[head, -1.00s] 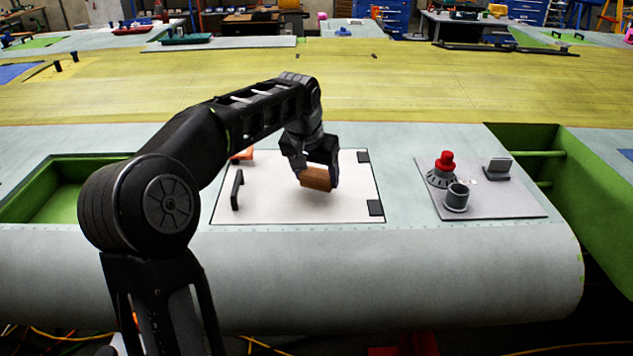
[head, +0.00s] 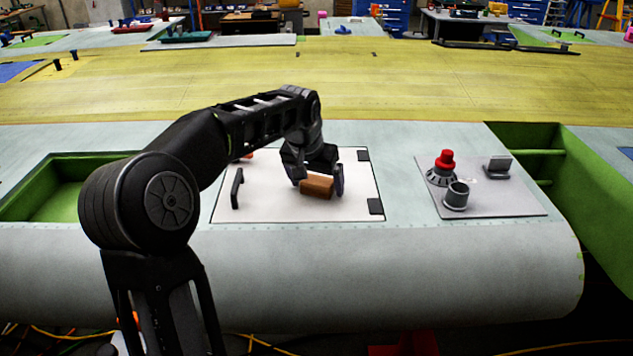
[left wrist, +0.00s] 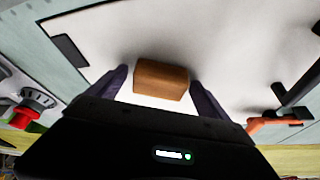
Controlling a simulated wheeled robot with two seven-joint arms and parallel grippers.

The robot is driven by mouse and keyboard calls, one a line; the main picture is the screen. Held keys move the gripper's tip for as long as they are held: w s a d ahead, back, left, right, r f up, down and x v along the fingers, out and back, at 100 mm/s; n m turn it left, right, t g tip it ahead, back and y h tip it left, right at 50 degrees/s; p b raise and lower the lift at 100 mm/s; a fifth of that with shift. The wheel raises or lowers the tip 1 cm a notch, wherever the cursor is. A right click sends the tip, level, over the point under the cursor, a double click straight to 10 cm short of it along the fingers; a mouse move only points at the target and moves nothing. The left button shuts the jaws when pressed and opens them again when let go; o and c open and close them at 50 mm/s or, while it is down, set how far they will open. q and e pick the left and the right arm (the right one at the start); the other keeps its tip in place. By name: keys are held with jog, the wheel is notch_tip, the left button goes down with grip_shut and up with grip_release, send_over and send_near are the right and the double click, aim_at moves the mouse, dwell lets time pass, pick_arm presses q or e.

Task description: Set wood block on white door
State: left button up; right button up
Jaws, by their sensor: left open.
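The wood block (head: 317,187) is brown and lies on the white door (head: 270,208), a white panel with a black handle at its left and black hinges at its right. My left gripper (head: 318,188) is open, with its fingers on either side of the block. In the left wrist view the block (left wrist: 161,79) sits between the two spread fingertips (left wrist: 160,84), with a gap visible on each side. The door (left wrist: 200,35) fills much of that view. My right gripper is not in view.
An orange object (left wrist: 268,124) lies on the door near its black handle (head: 237,188). A grey plate (head: 510,203) to the right carries a red-topped part (head: 445,160), a grey cup-like part (head: 457,196) and a small bracket (head: 498,167). Green open bays lie at both sides.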

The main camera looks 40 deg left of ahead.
pick_arm(q)
jog(key=shift+r, duration=0.2)
jog(key=v, duration=1.2)
jog(key=shift+b, duration=0.45)
jog(key=shift+f, duration=0.1)
